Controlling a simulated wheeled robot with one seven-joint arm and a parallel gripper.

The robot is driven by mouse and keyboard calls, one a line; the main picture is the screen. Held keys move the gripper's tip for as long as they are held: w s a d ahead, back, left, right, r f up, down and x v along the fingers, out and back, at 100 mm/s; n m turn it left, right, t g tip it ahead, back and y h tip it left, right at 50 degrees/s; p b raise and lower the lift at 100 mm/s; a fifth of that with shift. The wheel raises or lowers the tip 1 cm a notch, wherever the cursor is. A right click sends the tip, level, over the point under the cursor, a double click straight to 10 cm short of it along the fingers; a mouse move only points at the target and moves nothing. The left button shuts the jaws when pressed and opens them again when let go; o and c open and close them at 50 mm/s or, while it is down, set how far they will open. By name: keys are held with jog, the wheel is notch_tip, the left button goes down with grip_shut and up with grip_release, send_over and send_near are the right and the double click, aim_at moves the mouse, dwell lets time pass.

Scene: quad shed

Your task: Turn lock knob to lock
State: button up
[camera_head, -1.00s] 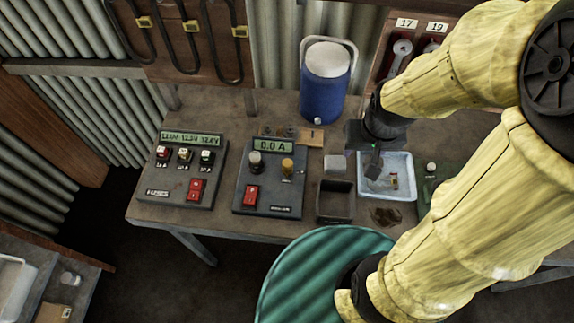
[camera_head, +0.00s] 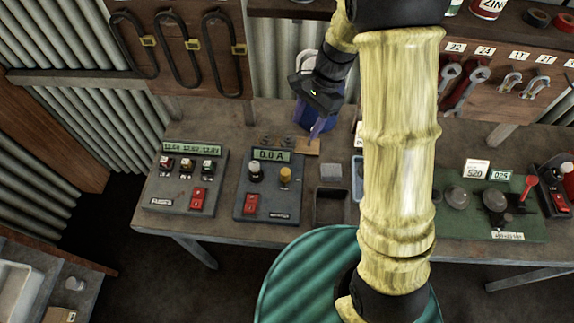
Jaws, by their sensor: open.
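A dark control box (camera_head: 268,188) stands on the workbench, with a display reading 0.0 A. It carries a grey-white knob (camera_head: 255,172), an orange-yellow knob (camera_head: 285,176) and a red switch (camera_head: 250,204). The labels are too small to read, so I cannot tell which knob is the lock knob. My gripper (camera_head: 316,130) is open, pointing down in front of the blue cooler (camera_head: 303,112), above and right of the box. It appears empty and apart from both knobs. My arm hides part of the bench to the right.
A second box (camera_head: 186,180) with several small switches and a display stands to the left. A small wooden block (camera_head: 307,147), grey block (camera_head: 331,171) and dark open bin (camera_head: 331,205) are right of the control box. A green board (camera_head: 490,205) with dials lies far right.

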aim_at(286, 171)
jog(key=shift+f, duration=0.1)
jog(key=p+x, duration=0.3)
jog(key=x, duration=1.4)
jog(key=shift+f, duration=0.1)
jog(key=c, duration=1)
